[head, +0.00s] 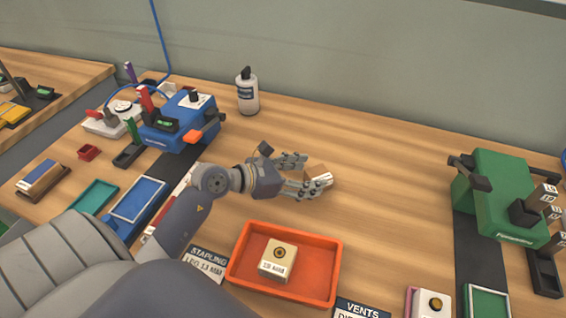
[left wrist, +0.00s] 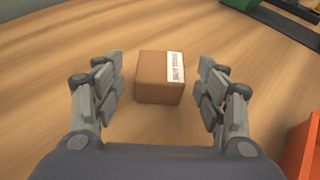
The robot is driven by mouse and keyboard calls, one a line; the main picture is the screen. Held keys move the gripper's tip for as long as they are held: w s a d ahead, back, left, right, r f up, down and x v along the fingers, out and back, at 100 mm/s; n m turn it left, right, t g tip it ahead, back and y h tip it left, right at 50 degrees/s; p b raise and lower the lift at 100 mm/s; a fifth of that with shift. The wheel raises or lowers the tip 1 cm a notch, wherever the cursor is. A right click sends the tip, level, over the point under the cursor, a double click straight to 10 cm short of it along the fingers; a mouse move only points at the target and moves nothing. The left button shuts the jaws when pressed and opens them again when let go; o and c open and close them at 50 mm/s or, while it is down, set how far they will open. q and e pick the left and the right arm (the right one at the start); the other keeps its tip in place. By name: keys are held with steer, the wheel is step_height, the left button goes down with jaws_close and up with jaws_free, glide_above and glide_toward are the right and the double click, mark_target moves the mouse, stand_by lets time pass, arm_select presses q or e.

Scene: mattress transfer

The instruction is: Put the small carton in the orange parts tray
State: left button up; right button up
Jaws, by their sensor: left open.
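The small carton (left wrist: 158,78) is a brown box with a white printed label. It stands on the wooden table between the open fingers of my left gripper (left wrist: 158,92), with a gap on each side. In the head view the carton (head: 316,171) shows partly behind the fingers of my left gripper (head: 306,174). The orange parts tray (head: 240,273) lies on the table just in front of the gripper. A cream block with a round dark top (head: 279,260) sits in it. My right gripper is not seen in either view.
A blue machine (head: 180,124) stands at the back left and a green machine (head: 497,200) at the right. A white bottle (head: 247,93) stands near the wall. The table between the carton and the green machine is clear. Label plates lie beside the tray.

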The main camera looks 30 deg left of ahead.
arm_select(q)
steer(key=p+v, duration=0.1)
steer(key=v, duration=0.9)
steer(key=shift+f, duration=0.1)
steer(key=shift+o, duration=0.4)
steer(key=shift+s+a, duration=0.15)
steer(key=shift+a, duration=0.05)
steer(key=shift+s+r, duration=0.1)
steer(key=shift+r, duration=0.15)
steer(key=g+y+p, duration=0.4)
steer(key=g+p, duration=0.4)
steer(key=p, duration=0.1)
glide_toward(318, 174)
steer(key=x, duration=0.2)
steer(key=p+x, duration=0.1)
steer(key=x, duration=0.2)
steer(key=shift+w+d+f, duration=0.1)
steer(key=shift+w, duration=0.2)
steer(key=p+x, duration=0.1)
steer(key=x, duration=0.3)
steer(key=shift+s+p, duration=0.25)
steer(key=shift+p, duration=0.15)
steer(key=shift+w+f, duration=0.25)
steer(key=shift+f, duration=0.4)
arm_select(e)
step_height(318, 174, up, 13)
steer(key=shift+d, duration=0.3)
